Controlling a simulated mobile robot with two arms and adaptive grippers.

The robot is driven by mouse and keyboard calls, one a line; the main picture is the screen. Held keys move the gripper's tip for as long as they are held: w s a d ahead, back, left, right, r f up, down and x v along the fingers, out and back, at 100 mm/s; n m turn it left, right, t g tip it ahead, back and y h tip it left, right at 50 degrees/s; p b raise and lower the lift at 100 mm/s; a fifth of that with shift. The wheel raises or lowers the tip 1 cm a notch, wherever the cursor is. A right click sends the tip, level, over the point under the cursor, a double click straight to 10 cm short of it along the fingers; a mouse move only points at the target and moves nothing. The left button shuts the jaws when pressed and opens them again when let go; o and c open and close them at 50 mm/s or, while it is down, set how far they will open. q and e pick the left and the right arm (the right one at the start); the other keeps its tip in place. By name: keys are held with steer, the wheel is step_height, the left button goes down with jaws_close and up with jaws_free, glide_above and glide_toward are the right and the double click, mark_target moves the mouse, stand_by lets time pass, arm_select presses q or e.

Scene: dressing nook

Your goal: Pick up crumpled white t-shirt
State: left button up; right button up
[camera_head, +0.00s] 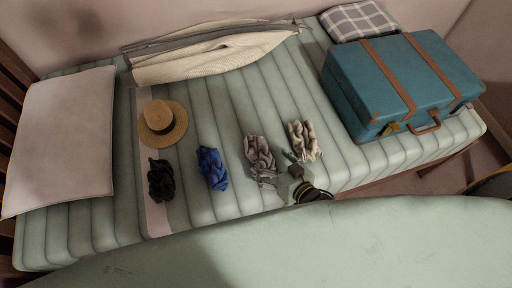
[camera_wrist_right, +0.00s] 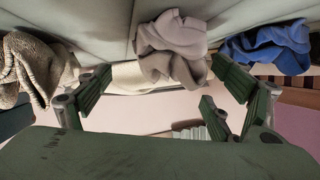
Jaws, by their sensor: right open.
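A crumpled off-white cloth (camera_head: 304,141), the palest of the small heaps, lies on the striped mattress; it seems to be the beige bundle at the left of the wrist view (camera_wrist_right: 30,68). A crumpled grey cloth (camera_head: 259,152) lies just left of it and shows at the top middle of the wrist view (camera_wrist_right: 172,45). I cannot tell for sure which is the t-shirt. My right gripper (camera_head: 277,169) is open and empty, at the near side of these two heaps, its fingers (camera_wrist_right: 160,84) spread towards the grey one. My left gripper is not in view.
A crumpled blue cloth (camera_head: 212,168), a black one (camera_head: 161,180) and a straw hat (camera_head: 163,123) lie further left. A teal suitcase (camera_head: 375,85) stands to the right.

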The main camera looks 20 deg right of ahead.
mark_target(261, 152)
steer(key=shift+w+a+f, duration=0.1)
steer(key=shift+w+f, duration=0.05)
steer(key=shift+w, duration=0.2)
steer(key=x, duration=0.4)
steer(key=shift+w+a+f, duration=0.1)
steer(key=shift+a+f, duration=0.05)
steer(key=shift+f, duration=0.1)
steer(key=shift+w+a+f, duration=0.1)
steer(key=shift+w+f, duration=0.05)
steer(key=shift+w, duration=0.05)
steer(key=shift+c, duration=0.4)
steer(key=c, duration=0.6)
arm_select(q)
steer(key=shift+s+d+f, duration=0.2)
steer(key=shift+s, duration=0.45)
arm_select(e)
steer(key=c, duration=0.7)
steer(key=shift+o, duration=0.2)
